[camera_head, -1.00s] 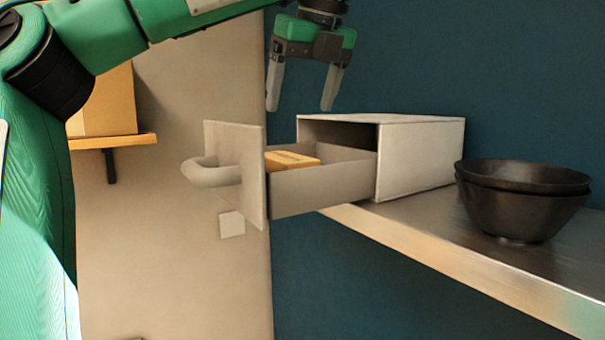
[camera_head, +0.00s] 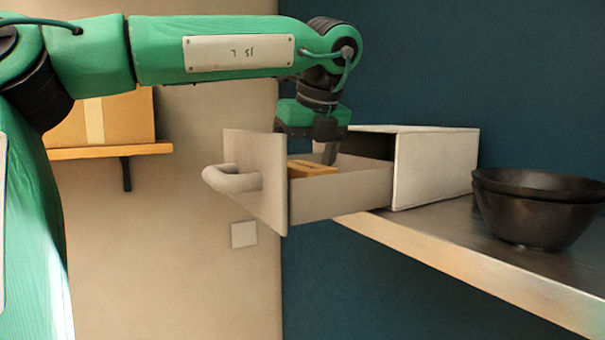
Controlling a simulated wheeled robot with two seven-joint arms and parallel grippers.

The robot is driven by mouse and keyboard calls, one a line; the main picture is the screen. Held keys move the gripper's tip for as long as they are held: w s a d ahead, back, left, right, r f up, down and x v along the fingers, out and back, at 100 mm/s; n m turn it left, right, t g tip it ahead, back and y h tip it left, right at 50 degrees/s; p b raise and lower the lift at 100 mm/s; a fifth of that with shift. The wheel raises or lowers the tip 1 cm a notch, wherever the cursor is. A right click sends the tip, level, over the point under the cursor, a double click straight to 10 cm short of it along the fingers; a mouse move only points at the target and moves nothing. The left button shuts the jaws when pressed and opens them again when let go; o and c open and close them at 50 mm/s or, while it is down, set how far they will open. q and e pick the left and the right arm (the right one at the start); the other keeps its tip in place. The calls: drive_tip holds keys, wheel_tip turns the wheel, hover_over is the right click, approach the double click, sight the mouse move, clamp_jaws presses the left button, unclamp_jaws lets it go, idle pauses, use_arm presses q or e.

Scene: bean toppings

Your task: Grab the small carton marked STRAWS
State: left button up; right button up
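A small tan carton (camera_head: 311,168) lies in the pulled-out drawer (camera_head: 340,194); its top shows above the drawer's side wall, and no marking on it can be read. My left gripper (camera_head: 322,160) comes down from above into the drawer. My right gripper is not in view.
The drawer slides from a white box (camera_head: 437,168) on a metal-edged counter (camera_head: 480,262). Stacked dark bowls (camera_head: 538,207) stand at the right. A cardboard box (camera_head: 122,117) sits on a wooden shelf (camera_head: 110,151) at the left.

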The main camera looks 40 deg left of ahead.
use_arm(q)
drive_tip(key=x, duration=0.2)
drive_tip(key=shift+w+a+f+p, duration=0.1)
drive_tip(key=shift+w+f+p, duration=0.1)
drive_tip(key=shift+p, duration=0.1)
drive_tip(key=shift+s, duration=0.1)
drive_tip(key=shift+f, duration=0.25)
drive_tip(key=shift+r, duration=0.1)
drive_tip(key=c, duration=1.1)
